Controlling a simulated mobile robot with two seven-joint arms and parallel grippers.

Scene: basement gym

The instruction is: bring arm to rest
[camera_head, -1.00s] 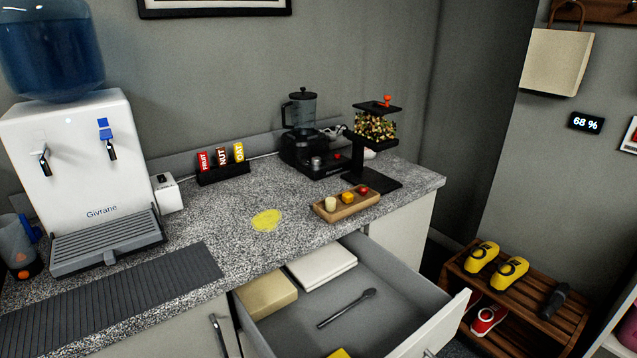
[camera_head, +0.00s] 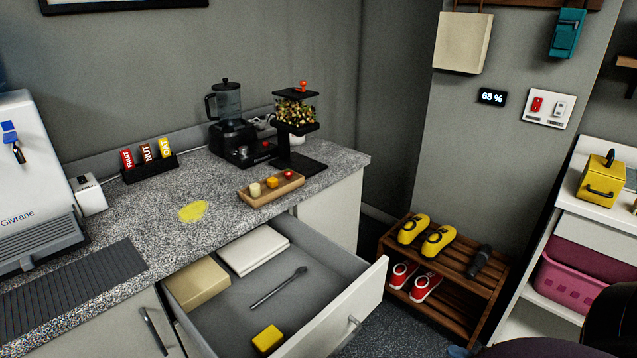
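Neither of my grippers shows in the head view, and no gripper can be placed against any object. A dark rounded shape (camera_head: 612,318) fills the lower right corner; I cannot tell what it is. The open drawer (camera_head: 345,318) below the counter holds a dark spoon-like utensil (camera_head: 278,287), a yellow block (camera_head: 267,339), a white flat item (camera_head: 252,248) and a tan box (camera_head: 197,285).
The speckled counter (camera_head: 150,220) carries a blender (camera_head: 228,115), a wooden tray (camera_head: 252,201), a bar rack (camera_head: 150,172) and a water dispenser (camera_head: 30,180). The drawer juts into the room. A wooden shoe rack (camera_head: 460,265) and a white shelf (camera_head: 600,215) stand right.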

